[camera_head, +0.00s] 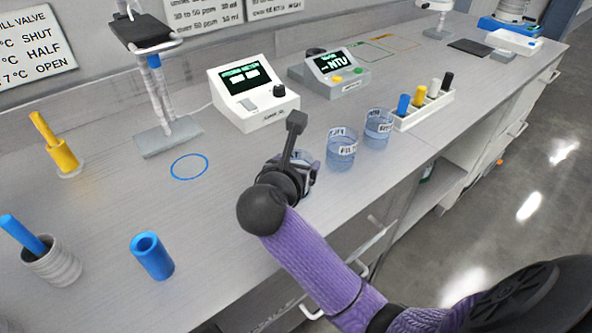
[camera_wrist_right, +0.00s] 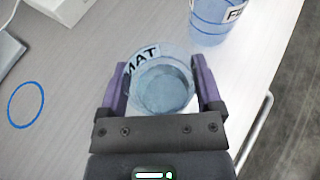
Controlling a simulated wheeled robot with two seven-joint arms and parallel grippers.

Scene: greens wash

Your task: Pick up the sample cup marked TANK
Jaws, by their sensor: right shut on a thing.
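My right gripper (camera_head: 292,172) is shut on a clear sample cup (camera_wrist_right: 165,88), with one purple finger on each side. The cup holds bluish water. My left gripper is not in view.
Two meters (camera_head: 252,95) (camera_head: 330,72) stand behind the cups. A white rack (camera_head: 424,108) of coloured pieces is at the right. A blue ring (camera_head: 189,166) is marked on the counter at left. A blue tube (camera_head: 152,256) stands near the front left. The counter's front edge is close.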

